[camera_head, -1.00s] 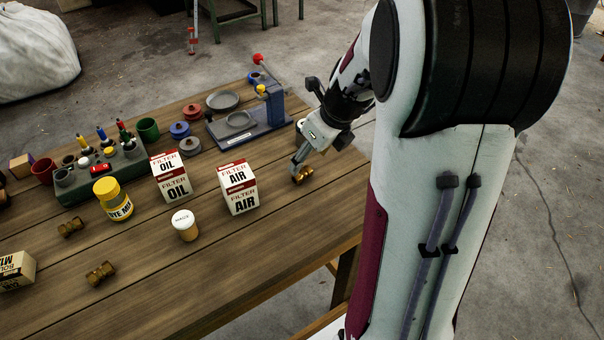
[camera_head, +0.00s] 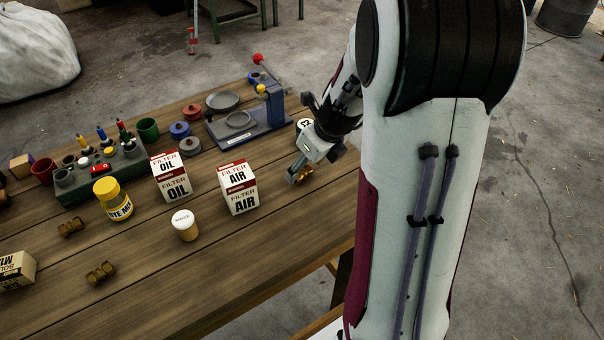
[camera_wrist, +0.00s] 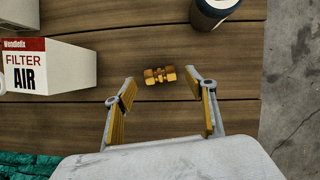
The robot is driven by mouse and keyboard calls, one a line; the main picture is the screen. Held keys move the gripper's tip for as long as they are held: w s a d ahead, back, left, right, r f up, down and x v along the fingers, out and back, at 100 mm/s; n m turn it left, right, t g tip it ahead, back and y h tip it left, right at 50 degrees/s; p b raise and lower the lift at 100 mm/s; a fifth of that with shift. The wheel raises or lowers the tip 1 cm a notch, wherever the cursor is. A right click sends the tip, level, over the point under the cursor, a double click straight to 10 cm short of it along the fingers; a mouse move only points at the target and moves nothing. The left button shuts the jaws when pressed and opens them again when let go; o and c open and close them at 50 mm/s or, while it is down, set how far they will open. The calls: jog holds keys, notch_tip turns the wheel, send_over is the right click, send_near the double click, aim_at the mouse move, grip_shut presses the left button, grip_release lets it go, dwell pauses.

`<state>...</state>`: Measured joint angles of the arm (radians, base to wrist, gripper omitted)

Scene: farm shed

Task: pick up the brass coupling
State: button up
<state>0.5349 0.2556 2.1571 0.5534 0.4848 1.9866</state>
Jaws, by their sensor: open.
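A brass coupling (camera_wrist: 160,75) lies on the wooden bench top, just ahead of and between my open fingertips in the wrist view. In the head view this coupling (camera_head: 306,173) is partly hidden by my gripper (camera_head: 294,178). My gripper (camera_wrist: 163,92) is open and empty in the wrist view, with its yellow-padded fingers to either side and short of the coupling. Two more brass couplings lie on the bench at the left in the head view, one near the yellow-lidded jar (camera_head: 72,227) and one closer to the front (camera_head: 100,273).
The air filter box (camera_wrist: 48,68) stands left of my gripper, and a dark round container (camera_wrist: 213,12) stands beyond to the right. The oil filter box (camera_head: 171,178), a white-lidded jar (camera_head: 185,225) and a blue press (camera_head: 262,122) are also on the bench. The bench's right edge is close.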

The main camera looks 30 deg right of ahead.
aim_at(302, 174)
jog(key=shift+x, duration=1.2)
jog(key=c, duration=1.2)
